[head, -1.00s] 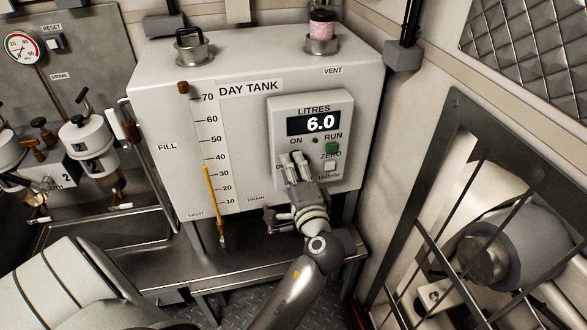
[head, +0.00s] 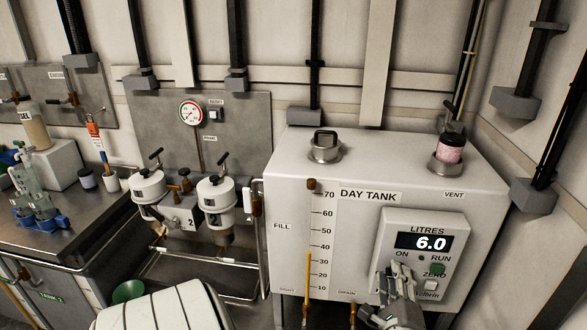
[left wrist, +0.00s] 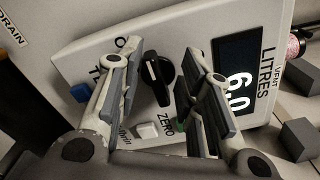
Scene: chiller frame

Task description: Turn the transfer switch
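The control panel (head: 386,241) on the day tank (head: 350,165) has a display reading 6.0. My left gripper (head: 396,276) is in front of the panel's lower left part and covers the switch in the head view. In the left wrist view, the black rotary knob (left wrist: 156,78) with a white mark shows between the two spread fingers of the left gripper (left wrist: 160,58). There is a visible gap on both sides of the knob, and the gripper is open and empty. The label beside the knob is partly hidden. My right gripper is not in view.
A green button (head: 438,269) and a white zero button (head: 431,286) sit right of the gripper on the panel. Filter canisters (head: 216,195) and a gauge (head: 191,112) are left of the tank. A bench (head: 75,240) with bottles stands farther left.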

